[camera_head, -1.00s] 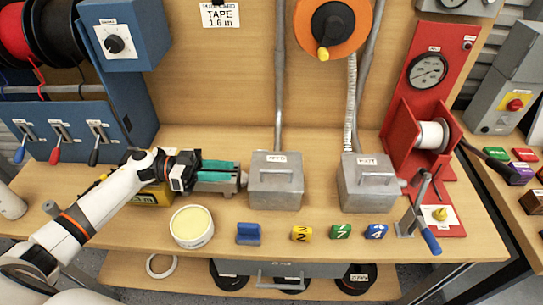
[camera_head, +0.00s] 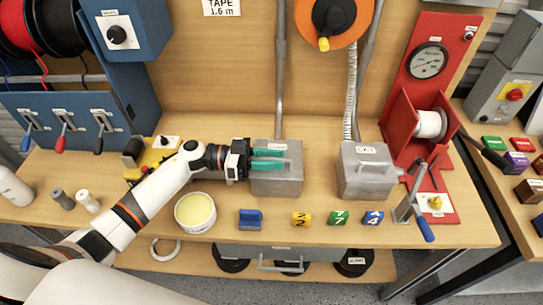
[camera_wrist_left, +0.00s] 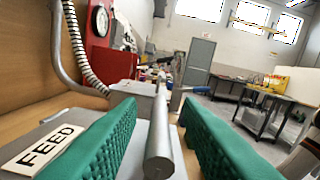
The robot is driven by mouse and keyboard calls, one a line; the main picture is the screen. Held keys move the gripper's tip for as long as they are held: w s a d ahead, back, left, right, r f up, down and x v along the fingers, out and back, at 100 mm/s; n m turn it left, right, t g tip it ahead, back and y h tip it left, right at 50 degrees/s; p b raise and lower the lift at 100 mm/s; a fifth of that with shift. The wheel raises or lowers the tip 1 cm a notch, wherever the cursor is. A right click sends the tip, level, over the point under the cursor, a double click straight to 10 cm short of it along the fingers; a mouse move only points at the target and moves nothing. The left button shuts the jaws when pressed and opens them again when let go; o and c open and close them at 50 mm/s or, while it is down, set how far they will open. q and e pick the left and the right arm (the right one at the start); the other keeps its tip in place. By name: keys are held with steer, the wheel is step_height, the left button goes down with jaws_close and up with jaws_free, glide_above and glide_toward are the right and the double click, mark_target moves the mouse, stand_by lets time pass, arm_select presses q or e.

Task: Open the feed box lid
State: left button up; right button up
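The feed box (camera_head: 277,184) is a grey metal box at the middle of the bench in the head view, and its lid is down. In the left wrist view its FEED label (camera_wrist_left: 42,149) and round bar handle (camera_wrist_left: 158,140) show close up. My left gripper (camera_head: 268,158) reaches in from the left over the lid. Its green ribbed fingers (camera_wrist_left: 160,112) are apart, one on each side of the handle, with visible gaps. The fingers hide part of the lid and its label in the head view. My right gripper is not in view.
A second grey box (camera_head: 366,174) with a handle stands to the right, beside a red gauge stand (camera_head: 428,95) with a crank. A tub (camera_head: 195,213), a blue block (camera_head: 250,219) and several numbered blocks line the front. Conduits (camera_head: 281,85) rise behind the boxes.

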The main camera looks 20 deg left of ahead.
arm_select(q)
jaws_close()
stand_by(0.3)
